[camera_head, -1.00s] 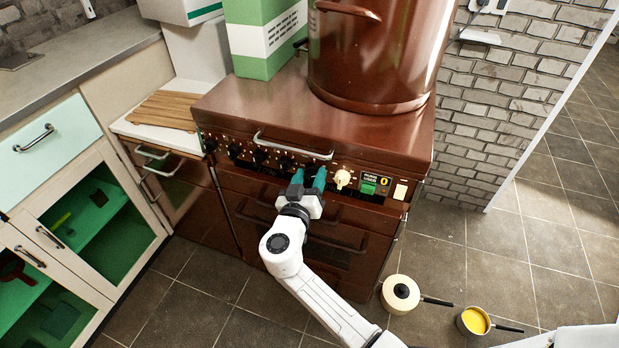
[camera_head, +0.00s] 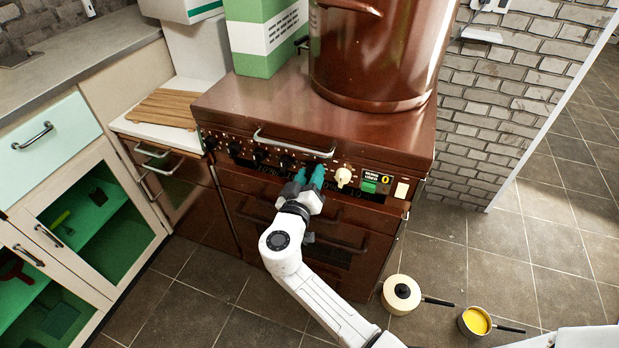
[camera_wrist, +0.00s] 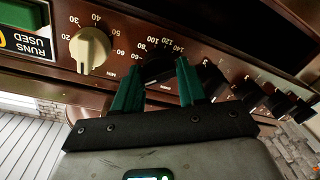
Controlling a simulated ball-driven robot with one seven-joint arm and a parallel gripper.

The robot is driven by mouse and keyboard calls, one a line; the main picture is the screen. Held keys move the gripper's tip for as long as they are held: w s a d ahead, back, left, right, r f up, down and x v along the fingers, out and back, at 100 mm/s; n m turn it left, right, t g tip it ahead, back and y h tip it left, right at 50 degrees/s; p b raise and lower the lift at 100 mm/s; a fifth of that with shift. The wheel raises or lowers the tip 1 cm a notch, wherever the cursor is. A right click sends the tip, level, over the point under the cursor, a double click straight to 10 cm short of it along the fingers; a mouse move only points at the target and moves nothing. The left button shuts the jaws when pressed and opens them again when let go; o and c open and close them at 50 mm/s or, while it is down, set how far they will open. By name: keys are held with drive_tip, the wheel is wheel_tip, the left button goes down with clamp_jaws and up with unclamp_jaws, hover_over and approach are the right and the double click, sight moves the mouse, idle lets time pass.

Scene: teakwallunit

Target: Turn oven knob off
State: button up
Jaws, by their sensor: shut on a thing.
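The brown oven (camera_head: 350,215) has a front panel with a row of black knobs and one cream knob (camera_head: 344,177). My gripper (camera_head: 310,173) is at this panel, just left of the cream knob. In the wrist view, its two green fingers (camera_wrist: 157,70) are on either side of a black knob (camera_wrist: 158,72) and shut on it. Numbers from about 60 to 160 ring this knob. The fingers and hand partly hide it, and I cannot read its pointer. The cream knob (camera_wrist: 89,50) with its own scale stands beside the fingers, untouched.
A metal handle (camera_head: 293,147) runs above the black knobs (camera_head: 260,156). A large brown pot (camera_head: 370,55) and a green box (camera_head: 255,45) stand on top.

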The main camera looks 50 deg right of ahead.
drive_tip(key=n+p, duration=0.1)
drive_tip(key=n, duration=0.8)
drive_tip(key=shift+r+g, duration=0.1)
drive_tip(key=shift+g, duration=0.3)
idle(0.4)
drive_tip(key=o, duration=1)
drive_tip(key=v, duration=1)
drive_tip(key=shift+a, duration=0.3)
drive_tip(key=shift+s, duration=0.1)
